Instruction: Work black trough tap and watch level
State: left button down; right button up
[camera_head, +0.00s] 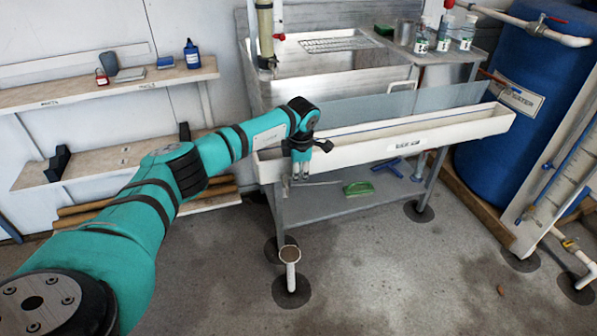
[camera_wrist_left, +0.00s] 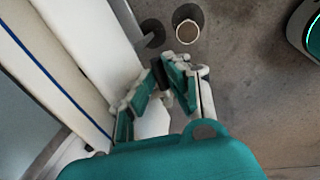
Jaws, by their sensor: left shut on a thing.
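The long white trough (camera_head: 400,135) runs along the front of the metal stand; its rim fills the left of the left wrist view (camera_wrist_left: 75,70). My left gripper (camera_head: 301,176) points down at the trough's front left end. In the left wrist view its teal finger pads (camera_wrist_left: 164,82) are close together, shut on a small dark piece (camera_wrist_left: 157,72), which I take for the black trough tap. The fingers hide most of it, so I cannot tell how its handle is turned. The water level inside the trough is unclear. My right gripper is not in view.
A white standpipe (camera_head: 290,270) with an open top rises from the floor below the trough. A green brush (camera_head: 358,188) lies on the lower shelf. A blue water barrel (camera_head: 525,85) stands at the right. The front floor is mostly free.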

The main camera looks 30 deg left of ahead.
pick_arm(q)
jog(key=shift+r, duration=0.1)
dwell(0.3)
jog(key=c, duration=1.4)
grip_release()
jog(key=shift+o, duration=0.2)
jog(key=s+m+h+b, duration=0.3)
jog(key=s+m+b, duration=0.35)
jog(key=m, duration=0.85)
notch_tip(320, 180, up, 17)
jog(key=s+a+p, duration=0.1)
jog(key=a+p, duration=0.1)
jog(key=shift+p, duration=0.35)
